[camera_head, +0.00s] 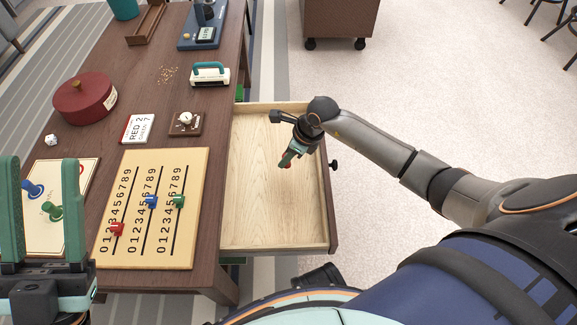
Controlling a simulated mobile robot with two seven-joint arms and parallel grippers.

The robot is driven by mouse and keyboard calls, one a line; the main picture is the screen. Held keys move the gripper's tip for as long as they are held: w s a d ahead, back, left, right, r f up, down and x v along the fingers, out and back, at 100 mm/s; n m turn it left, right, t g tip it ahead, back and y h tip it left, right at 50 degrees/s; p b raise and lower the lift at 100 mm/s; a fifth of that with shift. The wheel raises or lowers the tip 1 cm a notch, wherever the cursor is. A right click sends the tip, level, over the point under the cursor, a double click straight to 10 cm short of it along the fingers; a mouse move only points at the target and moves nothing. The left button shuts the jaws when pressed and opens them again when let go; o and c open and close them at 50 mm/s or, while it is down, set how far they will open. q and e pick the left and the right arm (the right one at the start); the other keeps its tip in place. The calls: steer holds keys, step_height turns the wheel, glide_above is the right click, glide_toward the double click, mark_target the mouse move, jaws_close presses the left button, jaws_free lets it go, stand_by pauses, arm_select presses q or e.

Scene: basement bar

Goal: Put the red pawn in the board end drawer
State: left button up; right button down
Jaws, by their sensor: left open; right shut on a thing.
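The red pawn (286,166) shows as a small red bit at the fingertips of my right gripper (289,160). My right gripper is shut on it, over the open drawer (265,215). Most of the pawn is hidden by the fingers, and I cannot tell whether it touches the drawer floor. The drawer is pale wood, pulled out from the table's right side, and otherwise looks empty. My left gripper (42,215) is open and empty at the lower left, in front of a cream board (75,175) with a blue pawn (33,189) and a green pawn (53,211).
A slider board (140,255) with red, blue and green sliders lies on the table (150,80).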

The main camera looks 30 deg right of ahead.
mark_target(289, 164)
steer(key=shift+w+d+f, duration=0.15)
steer(key=shift+d+f, duration=0.2)
steer(key=shift+f, duration=0.15)
steer(key=shift+d+f+b, duration=0.1)
steer(key=shift+f+b, duration=1.1)
steer(key=shift+f, duration=0.35)
steer(key=shift+f, duration=0.2)
steer(key=c, duration=0.6)
jaws_free()
steer(key=shift+r, duration=0.1)
steer(key=shift+c, duration=0.2)
